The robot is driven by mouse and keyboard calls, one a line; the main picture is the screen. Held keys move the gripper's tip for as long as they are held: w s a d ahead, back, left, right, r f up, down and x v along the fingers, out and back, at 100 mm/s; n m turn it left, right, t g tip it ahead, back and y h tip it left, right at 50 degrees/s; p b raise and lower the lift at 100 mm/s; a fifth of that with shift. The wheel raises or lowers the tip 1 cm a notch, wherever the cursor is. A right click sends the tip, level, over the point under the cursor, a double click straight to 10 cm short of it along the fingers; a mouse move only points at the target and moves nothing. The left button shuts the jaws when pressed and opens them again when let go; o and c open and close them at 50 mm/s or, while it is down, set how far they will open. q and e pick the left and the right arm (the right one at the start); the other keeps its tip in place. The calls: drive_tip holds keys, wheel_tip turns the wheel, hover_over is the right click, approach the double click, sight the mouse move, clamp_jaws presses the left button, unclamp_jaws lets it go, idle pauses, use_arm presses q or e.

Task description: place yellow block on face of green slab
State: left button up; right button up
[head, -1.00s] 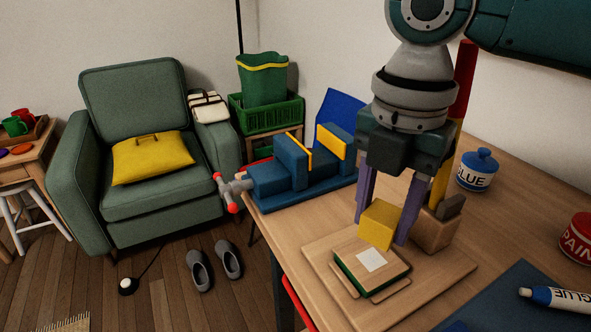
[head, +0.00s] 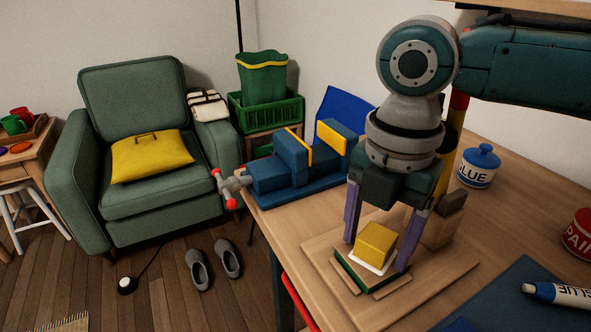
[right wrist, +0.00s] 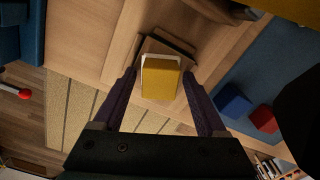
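The yellow block (head: 376,243) sits on the white square (head: 366,266) on the top face of the green-edged slab (head: 347,273). A rim of white shows around the block's base. The slab lies on a wooden board with low strips. My right gripper (head: 376,255) points down with one purple finger on each side of the block. In the right wrist view, narrow gaps show between the fingers and the yellow block (right wrist: 160,77), so the gripper is open around it. My left gripper is not in view.
A blue vise (head: 290,175) stands at the table's left edge. A wooden block (head: 440,220) stands close behind the right gripper. A glue jar (head: 478,168), a red paint can (head: 580,235) and a glue tube (head: 560,295) on a blue mat are to the right.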

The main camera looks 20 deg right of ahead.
sight(378, 237)
wheel_tip(378, 237, up, 12)
drive_tip(key=shift+r+p, duration=0.2)
drive_tip(key=shift+p, duration=0.9)
